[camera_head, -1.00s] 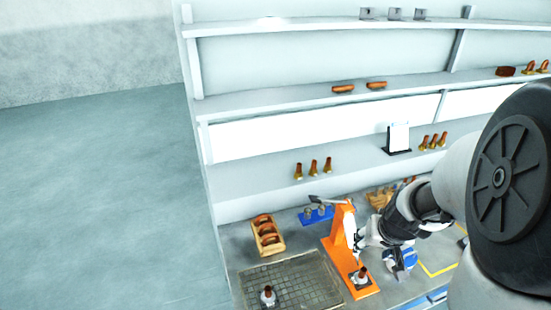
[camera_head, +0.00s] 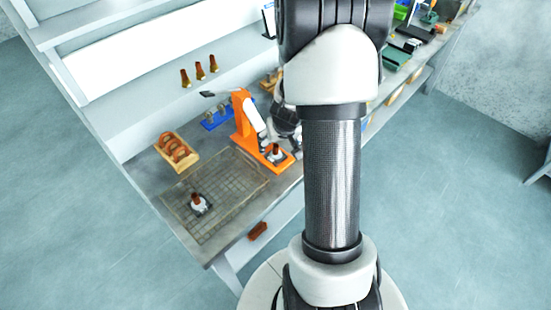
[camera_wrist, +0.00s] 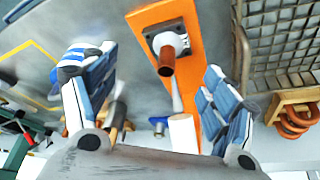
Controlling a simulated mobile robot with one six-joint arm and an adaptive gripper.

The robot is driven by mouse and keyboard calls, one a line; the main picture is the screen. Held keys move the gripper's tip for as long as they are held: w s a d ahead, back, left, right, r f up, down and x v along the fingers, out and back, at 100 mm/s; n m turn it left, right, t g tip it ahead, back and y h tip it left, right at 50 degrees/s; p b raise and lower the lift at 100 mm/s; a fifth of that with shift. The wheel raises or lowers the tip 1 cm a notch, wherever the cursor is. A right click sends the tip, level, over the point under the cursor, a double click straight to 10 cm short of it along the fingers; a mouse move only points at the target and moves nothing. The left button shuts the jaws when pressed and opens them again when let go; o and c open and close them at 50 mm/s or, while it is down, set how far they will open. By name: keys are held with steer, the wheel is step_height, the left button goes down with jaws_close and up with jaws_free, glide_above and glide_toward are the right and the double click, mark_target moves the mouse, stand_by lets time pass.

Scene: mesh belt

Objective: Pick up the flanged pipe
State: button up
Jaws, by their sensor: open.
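A second, similar flanged pipe (camera_head: 198,204) stands upright on the mesh belt (camera_head: 235,190). In the head view my arm hides part of the gripper beside the press.
A wooden crate (camera_head: 163,139) of brown curved parts stands behind the mesh, with a blue rack (camera_head: 212,122) beside it. Brown cone-shaped parts (camera_head: 200,72) stand on the shelf above. The mesh is mostly clear.

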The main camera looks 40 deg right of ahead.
mark_target(278, 147)
steer(key=b+x, duration=0.1)
steer(key=x, duration=0.2)
steer(key=b+x, duration=0.1)
steer(key=shift+a+f+b, duration=0.2)
steer(key=shift+f+b, duration=0.15)
steer(key=shift+w+d+f, duration=0.15)
steer(key=shift+f, duration=0.2)
steer(key=shift+c, duration=0.4)
